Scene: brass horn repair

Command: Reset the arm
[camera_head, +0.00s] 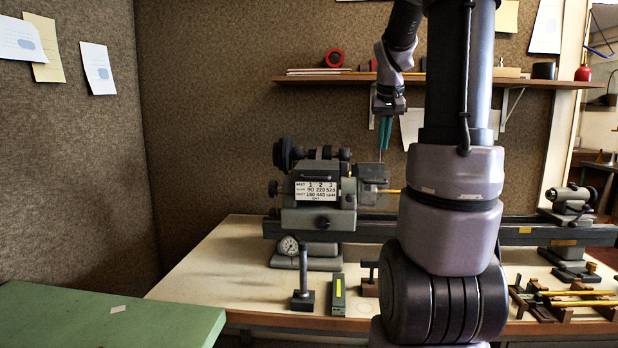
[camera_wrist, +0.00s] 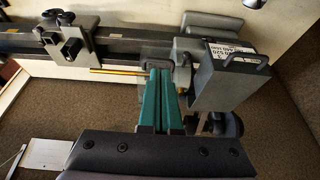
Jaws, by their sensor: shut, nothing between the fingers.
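My gripper (camera_head: 385,133) hangs from my raised arm in the head view, fingers pointing down, above the right end of the lathe headstock (camera_head: 320,190). Its green fingers are together and hold nothing. In the wrist view my gripper (camera_wrist: 159,72) reaches in from the bottom, fingers side by side. A thin brass rod (camera_wrist: 118,72) lies beyond the fingertips there and runs to the headstock. The rod (camera_head: 393,191) also shows at the headstock's right side in the head view. I cannot tell the exact gap between fingertips and lathe.
A shelf (camera_head: 440,82) with several items runs along the back wall behind my arm. The lathe bed extends right to a tailstock (camera_head: 570,205). A dial gauge (camera_head: 289,246), a dark post (camera_head: 303,290) and several rods (camera_head: 575,296) stand or lie on the bench. A green surface (camera_head: 100,318) is at lower left.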

